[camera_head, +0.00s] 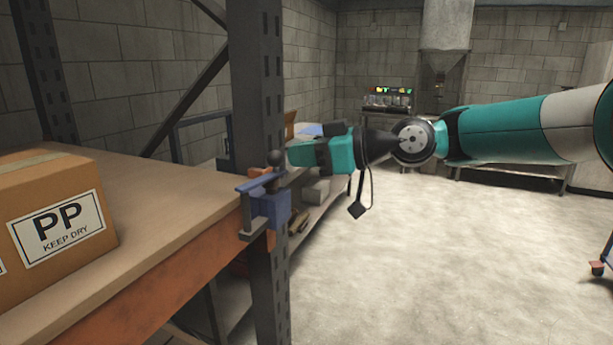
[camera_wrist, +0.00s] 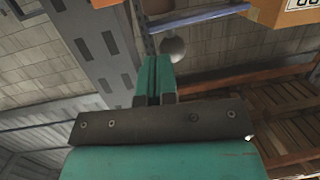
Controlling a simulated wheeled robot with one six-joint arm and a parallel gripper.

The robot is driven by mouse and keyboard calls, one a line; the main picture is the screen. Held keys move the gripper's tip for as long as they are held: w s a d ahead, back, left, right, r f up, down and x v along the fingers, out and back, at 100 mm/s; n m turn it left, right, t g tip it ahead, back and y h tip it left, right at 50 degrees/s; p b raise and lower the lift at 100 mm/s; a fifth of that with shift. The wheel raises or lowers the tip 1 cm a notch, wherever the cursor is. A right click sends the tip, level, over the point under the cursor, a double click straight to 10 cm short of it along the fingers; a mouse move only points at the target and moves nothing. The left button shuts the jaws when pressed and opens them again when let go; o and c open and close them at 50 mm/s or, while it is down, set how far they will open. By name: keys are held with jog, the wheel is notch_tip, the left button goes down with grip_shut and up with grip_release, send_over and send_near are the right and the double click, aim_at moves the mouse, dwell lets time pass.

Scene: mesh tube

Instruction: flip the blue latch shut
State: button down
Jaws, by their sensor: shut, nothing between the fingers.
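The blue latch (camera_head: 270,206) is mounted at the shelf's corner, against the dark upright post. A blue bar (camera_head: 257,182) slants across its top, and a dark round knob (camera_head: 275,157) stands above it. My gripper (camera_head: 291,154) is just right of the knob, level with it. In the wrist view my green fingers (camera_wrist: 154,62) are together and empty. The grey knob (camera_wrist: 173,48) lies just beyond and right of their tips, with the blue bar (camera_wrist: 200,18) behind it. I cannot tell whether the fingers touch the knob.
A cardboard box (camera_head: 55,225) sits on the wooden shelf top (camera_head: 165,190) at the left. The dark steel post (camera_head: 258,80) rises right behind the latch. A lower shelf (camera_head: 315,208) with items is behind.

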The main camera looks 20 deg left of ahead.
jog(key=w+d+r+b, duration=0.1)
jog(key=d, duration=0.5)
jog(key=w+d+r+b, duration=0.1)
jog(key=w+d+b, duration=0.1)
jog(key=d, duration=0.5)
jog(key=shift+w+d+r, duration=0.2)
jog(key=shift+w+r, duration=0.1)
jog(key=shift+r, duration=0.05)
jog(key=s+d+f+m+h, duration=0.3)
jog(key=s+d+f+h, duration=0.1)
jog(key=s, duration=0.6)
jog(key=s+d+f+m+h, duration=0.3)
jog(key=s+d+f, duration=0.4)
jog(key=s, duration=0.3)
jog(key=s+d+f+m+h, duration=0.4)
jog(key=s+d+f, duration=0.1)
jog(key=s, duration=0.5)
jog(key=shift+s+d+f+m+h, duration=0.3)
jog(key=shift+s+d+m, duration=0.1)
jog(key=shift+d, duration=0.35)
